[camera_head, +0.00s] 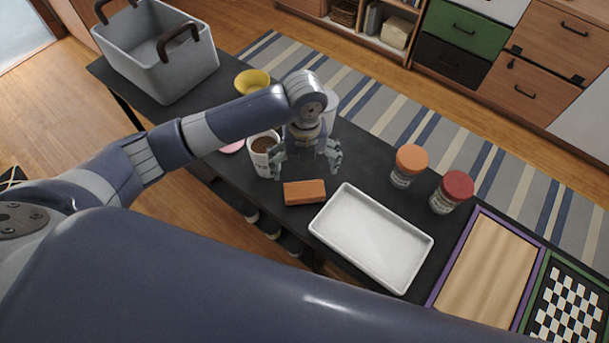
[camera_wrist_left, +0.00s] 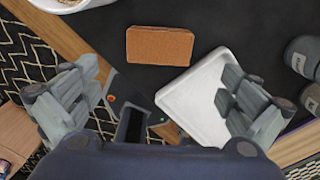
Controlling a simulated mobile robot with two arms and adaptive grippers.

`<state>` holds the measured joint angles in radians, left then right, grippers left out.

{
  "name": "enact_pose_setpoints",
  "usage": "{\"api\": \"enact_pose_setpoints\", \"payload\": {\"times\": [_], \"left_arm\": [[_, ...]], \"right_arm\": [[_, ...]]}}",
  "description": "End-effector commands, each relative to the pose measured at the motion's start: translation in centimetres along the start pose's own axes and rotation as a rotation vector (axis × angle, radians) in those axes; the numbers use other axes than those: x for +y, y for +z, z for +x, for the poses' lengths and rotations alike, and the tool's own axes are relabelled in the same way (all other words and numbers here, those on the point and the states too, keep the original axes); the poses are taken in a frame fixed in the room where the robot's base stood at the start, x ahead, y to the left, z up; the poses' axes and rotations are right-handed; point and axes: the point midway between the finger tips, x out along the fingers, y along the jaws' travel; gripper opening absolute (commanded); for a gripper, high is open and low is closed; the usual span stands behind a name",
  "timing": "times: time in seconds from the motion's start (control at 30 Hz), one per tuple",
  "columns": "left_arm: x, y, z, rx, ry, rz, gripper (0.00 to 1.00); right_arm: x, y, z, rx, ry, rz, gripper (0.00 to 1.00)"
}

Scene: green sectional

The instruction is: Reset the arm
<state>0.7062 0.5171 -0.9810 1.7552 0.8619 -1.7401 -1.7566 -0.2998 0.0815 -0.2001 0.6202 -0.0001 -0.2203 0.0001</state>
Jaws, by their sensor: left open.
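My left arm reaches in from the left over a dark table (camera_head: 105,72). My left gripper (camera_head: 307,168) is open and empty above the table, just behind an orange-brown brick (camera_head: 305,192). In the left wrist view, the gripper's fingers (camera_wrist_left: 160,105) are spread wide, and the brick (camera_wrist_left: 159,45) lies beyond them, apart from both. My right gripper does not show in either view.
A white tray (camera_head: 371,238) lies right of the brick. A mug (camera_head: 261,150), a yellow bowl (camera_head: 252,80) and a grey basket (camera_head: 165,69) stand to the left. Two jars with orange (camera_head: 411,158) and red (camera_head: 457,185) lids, a wooden board (camera_head: 487,268) and a checkerboard (camera_head: 568,309) are right.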

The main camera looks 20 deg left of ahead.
Motion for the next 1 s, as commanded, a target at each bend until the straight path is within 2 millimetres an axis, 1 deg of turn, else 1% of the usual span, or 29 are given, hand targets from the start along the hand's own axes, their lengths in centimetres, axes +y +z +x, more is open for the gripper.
{"api": "enact_pose_setpoints", "payload": {"times": [0.1, 0.2, 0.63, 0.7, 0.77, 0.87, 0.97, 1.0], "left_arm": [[0.0, 0.0, -0.6, 0.001, 0.001, -0.001, 1.00], [0.1, 0.0, -0.8, 0.001, 0.001, -0.001, 1.00], [0.0, 0.0, -0.7, 0.001, 0.001, -0.001, 1.00], [-0.1, -0.3, -0.6, 0.003, -0.004, -0.008, 1.00], [-0.3, -0.8, -0.4, 0.006, -0.016, -0.031, 1.00], [-1.2, -2.6, 0.3, 0.017, -0.060, -0.123, 1.00], [-2.2, -5.0, 1.0, 0.039, -0.125, -0.288, 1.00], [-2.5, -5.9, 1.2, 0.050, -0.154, -0.368, 1.00]], "right_arm": [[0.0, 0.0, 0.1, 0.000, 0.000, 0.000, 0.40], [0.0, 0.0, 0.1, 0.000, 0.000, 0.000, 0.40], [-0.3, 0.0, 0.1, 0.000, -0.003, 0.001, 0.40], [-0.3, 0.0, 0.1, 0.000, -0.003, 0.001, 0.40], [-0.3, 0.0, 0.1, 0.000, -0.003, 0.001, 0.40], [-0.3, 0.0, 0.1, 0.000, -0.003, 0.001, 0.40], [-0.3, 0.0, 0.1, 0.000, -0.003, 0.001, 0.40], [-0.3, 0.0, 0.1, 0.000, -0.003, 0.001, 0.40]]}}
